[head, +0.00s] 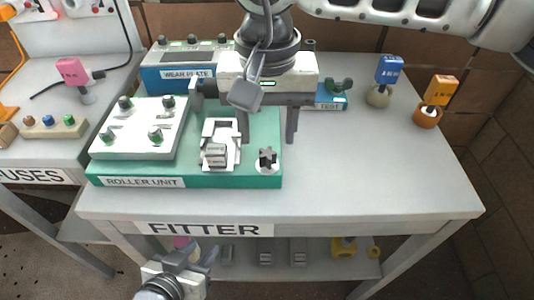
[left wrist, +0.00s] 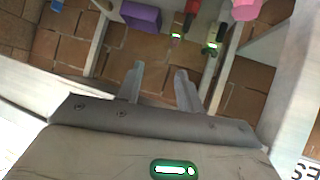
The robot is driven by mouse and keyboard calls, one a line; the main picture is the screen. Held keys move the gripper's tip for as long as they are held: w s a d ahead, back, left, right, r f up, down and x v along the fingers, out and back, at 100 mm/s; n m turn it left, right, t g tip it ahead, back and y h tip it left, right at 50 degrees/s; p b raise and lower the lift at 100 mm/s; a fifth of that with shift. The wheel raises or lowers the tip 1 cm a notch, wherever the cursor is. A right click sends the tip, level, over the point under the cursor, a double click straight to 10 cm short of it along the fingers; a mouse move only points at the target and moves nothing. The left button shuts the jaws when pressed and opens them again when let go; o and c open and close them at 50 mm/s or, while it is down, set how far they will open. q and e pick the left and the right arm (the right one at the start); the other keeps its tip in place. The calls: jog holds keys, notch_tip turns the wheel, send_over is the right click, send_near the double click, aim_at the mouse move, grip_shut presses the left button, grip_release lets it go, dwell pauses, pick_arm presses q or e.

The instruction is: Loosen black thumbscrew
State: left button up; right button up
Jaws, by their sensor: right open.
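The black thumbscrew (head: 266,158) is a dark star-shaped knob on a pale round base, at the right front of the green roller unit (head: 190,180). My right gripper (head: 268,138) comes down from above with its two fingers apart. Its fingertips are above and behind the thumbscrew in the head view, and nothing shows between them. My left gripper (head: 202,250) is low in front of the bench, below the FITTER label. In the left wrist view its fingers (left wrist: 160,78) are apart and empty.
The blue wear plate unit (head: 180,75) stands behind. Blue (head: 389,70) and orange (head: 440,90) tagged plugs stand right. The bench's right front is clear.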

jog(key=shift+f, duration=0.3)
